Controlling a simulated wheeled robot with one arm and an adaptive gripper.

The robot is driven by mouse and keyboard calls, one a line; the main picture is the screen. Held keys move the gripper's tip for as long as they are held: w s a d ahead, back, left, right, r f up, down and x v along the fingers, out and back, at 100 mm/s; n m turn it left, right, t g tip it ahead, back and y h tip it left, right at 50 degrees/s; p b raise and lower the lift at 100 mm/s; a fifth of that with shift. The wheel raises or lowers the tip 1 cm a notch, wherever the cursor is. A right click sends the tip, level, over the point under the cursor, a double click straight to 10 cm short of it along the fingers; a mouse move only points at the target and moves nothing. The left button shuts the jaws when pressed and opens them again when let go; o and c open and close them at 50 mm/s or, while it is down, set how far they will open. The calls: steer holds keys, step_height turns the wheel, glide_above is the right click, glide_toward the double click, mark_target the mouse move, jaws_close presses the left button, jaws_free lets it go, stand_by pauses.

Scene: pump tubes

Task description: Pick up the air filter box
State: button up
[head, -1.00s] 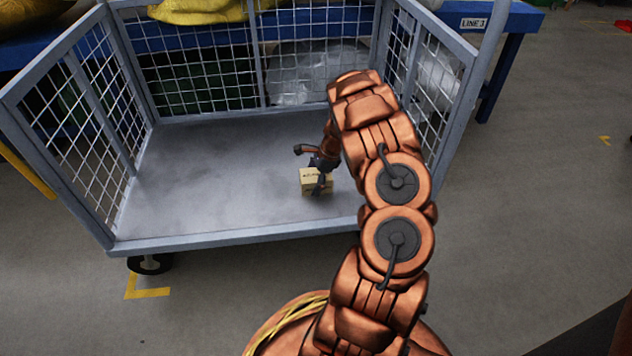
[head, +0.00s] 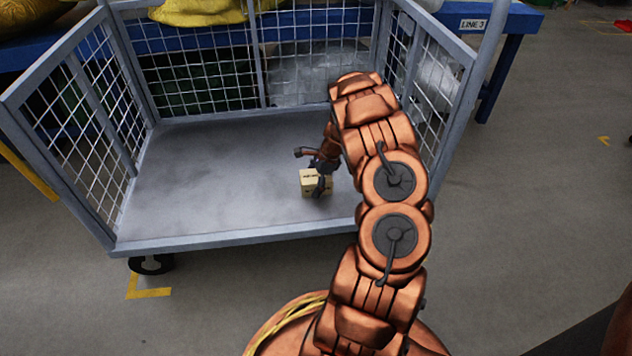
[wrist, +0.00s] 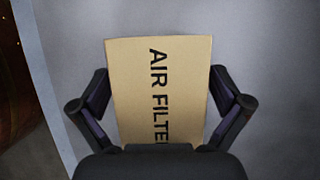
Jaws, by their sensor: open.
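The air filter box (head: 308,184) is a small tan carton on the grey deck of the mesh-sided cart, near its front right. In the wrist view the box (wrist: 150,75) fills the middle, with "AIR FILTER" lettering partly cut off by my gripper's body. My gripper (wrist: 160,92) is open, with one finger on each side of the box. The right finger is close to the box's edge; I cannot tell whether it touches. In the head view my gripper (head: 321,184) is at the box, and partly covers its right side.
The cart (head: 200,240) has mesh walls at the left, back and right, and a low front edge. The deck left of the box is clear. A blue table (head: 510,20) with a "LINE 3" label stands behind, with yellow sacks (head: 200,10) on it.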

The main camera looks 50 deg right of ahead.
steer(key=c, duration=1.2)
steer(key=shift+r+b, duration=0.15)
steer(key=shift+b, duration=0.3)
steer(key=shift+c, duration=0.2)
